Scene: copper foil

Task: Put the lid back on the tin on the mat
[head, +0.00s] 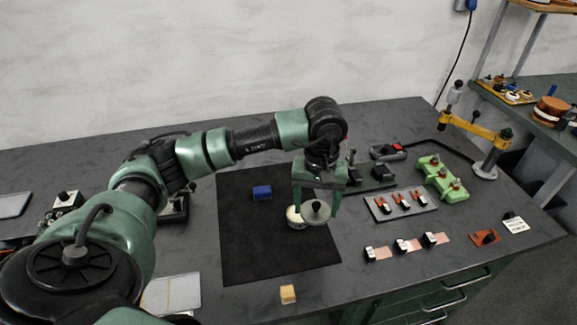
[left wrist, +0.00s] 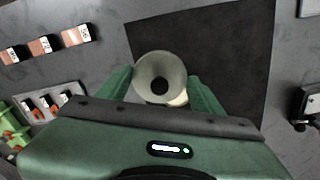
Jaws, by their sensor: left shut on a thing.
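My left gripper (head: 316,207) is shut on a round grey lid (head: 316,215) with a dark knob. In the left wrist view the two green fingers of the gripper (left wrist: 161,82) clasp the lid (left wrist: 145,70) from both sides. The cream tin (head: 293,216) stands on the black mat (head: 245,250), just left of the lid and partly hidden by it and a finger. In the left wrist view only an edge of the tin (left wrist: 179,98) shows past the lid. The lid overlaps the tin in view and looks offset from it; whether they touch I cannot tell. My right gripper is out of view.
A blue block (head: 262,192) lies on the mat behind the tin. Copper strips with black holders (head: 402,246), a grey tray (head: 401,204) and a green rack (head: 442,180) are to the right. The front of the mat is clear.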

